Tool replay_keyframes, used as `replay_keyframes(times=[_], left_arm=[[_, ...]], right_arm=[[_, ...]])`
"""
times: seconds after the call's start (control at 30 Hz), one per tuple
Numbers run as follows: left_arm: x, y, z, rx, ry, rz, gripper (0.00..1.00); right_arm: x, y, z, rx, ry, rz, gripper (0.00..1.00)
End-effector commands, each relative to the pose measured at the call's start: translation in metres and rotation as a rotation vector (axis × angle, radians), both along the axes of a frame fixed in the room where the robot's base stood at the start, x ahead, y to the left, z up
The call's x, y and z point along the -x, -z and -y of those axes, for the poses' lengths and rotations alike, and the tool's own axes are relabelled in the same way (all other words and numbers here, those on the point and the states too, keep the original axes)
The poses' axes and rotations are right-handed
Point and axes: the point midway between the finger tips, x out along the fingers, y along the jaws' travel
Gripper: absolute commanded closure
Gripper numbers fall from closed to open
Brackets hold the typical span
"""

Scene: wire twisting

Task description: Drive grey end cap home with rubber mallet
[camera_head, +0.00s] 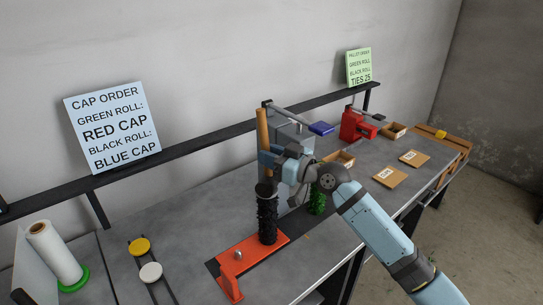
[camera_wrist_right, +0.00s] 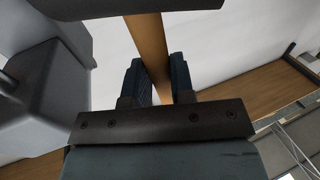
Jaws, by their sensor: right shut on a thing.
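My right gripper (camera_head: 268,158) is shut on the light brown wooden handle (camera_head: 262,128) of the mallet, which stands nearly upright. In the right wrist view the handle (camera_wrist_right: 152,50) passes between the two dark fingers (camera_wrist_right: 158,82). A dark piece (camera_head: 265,188), apparently the mallet head, is at the handle's lower end, over the top of the black roll (camera_head: 268,220). I cannot tell whether it touches the roll. The black roll stands upright on the orange fixture (camera_head: 262,248). I cannot make out the grey end cap for certain; the roll's top is covered. My left gripper is out of view.
A green roll (camera_head: 317,203) stands partly behind my right arm. A grey machine (camera_head: 290,130) is close behind the gripper. Yellow (camera_head: 139,246) and white (camera_head: 151,272) discs lie left. A red device (camera_head: 357,126) and cardboard pieces (camera_head: 389,177) are at the right.

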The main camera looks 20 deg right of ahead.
Motion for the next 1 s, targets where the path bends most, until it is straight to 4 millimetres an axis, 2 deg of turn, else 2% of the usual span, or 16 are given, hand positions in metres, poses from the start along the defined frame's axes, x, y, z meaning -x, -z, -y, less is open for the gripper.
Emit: replay_keyframes(times=[0.03,0.7,1.0], left_arm=[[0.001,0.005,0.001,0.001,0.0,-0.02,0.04],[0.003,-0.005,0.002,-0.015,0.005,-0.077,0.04],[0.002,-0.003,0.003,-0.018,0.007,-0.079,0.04]], right_arm=[[0.0,-0.006,0.0,0.0,0.0,0.003,1.0],[0.001,-0.061,0.0,0.001,0.0,0.003,1.0],[0.001,-0.062,0.0,0.0,0.0,0.003,1.0]])
